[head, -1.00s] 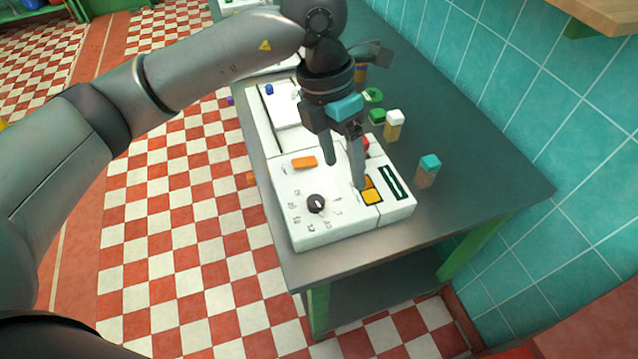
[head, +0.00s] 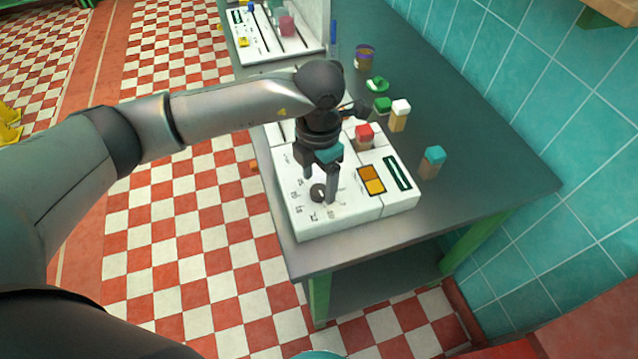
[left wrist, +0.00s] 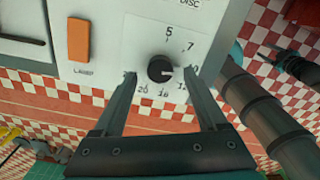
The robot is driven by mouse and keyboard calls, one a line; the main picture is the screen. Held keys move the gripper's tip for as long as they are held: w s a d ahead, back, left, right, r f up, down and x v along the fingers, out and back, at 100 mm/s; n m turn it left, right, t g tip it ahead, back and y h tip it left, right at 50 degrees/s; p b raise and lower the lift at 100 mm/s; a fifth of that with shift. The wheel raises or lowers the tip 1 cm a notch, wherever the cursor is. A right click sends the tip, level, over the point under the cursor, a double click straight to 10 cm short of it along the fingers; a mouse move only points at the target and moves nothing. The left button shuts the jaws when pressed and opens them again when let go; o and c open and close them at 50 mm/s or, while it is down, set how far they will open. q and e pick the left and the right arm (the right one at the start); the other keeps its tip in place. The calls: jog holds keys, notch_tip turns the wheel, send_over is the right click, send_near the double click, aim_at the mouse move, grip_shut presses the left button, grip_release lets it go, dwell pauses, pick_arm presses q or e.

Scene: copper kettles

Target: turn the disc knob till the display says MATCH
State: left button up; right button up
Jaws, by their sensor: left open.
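The disc knob (head: 317,193) is small, round and dark, on a white control panel (head: 347,211). In the left wrist view the knob (left wrist: 160,69) sits in a ring of numbers, its pale mark pointing right. My left gripper (head: 321,184) is over the knob, pointing down. In the left wrist view its open fingers (left wrist: 163,76) stand either side of the knob with gaps showing; I cannot tell how far above the panel they are. A dark display strip (head: 397,173) is at the panel's right; its text is too small to read.
Orange squares (head: 371,180) and a red-topped block (head: 364,138) are on or beside the panel. Blocks with white (head: 400,116) and teal (head: 432,164) tops stand behind it. An orange switch (left wrist: 78,40) is left of the knob. The table's right side is clear.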

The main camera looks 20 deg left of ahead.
pick_arm(q)
jog(key=shift+f, duration=0.95)
jog(key=shift+c, duration=0.2)
grip_shut()
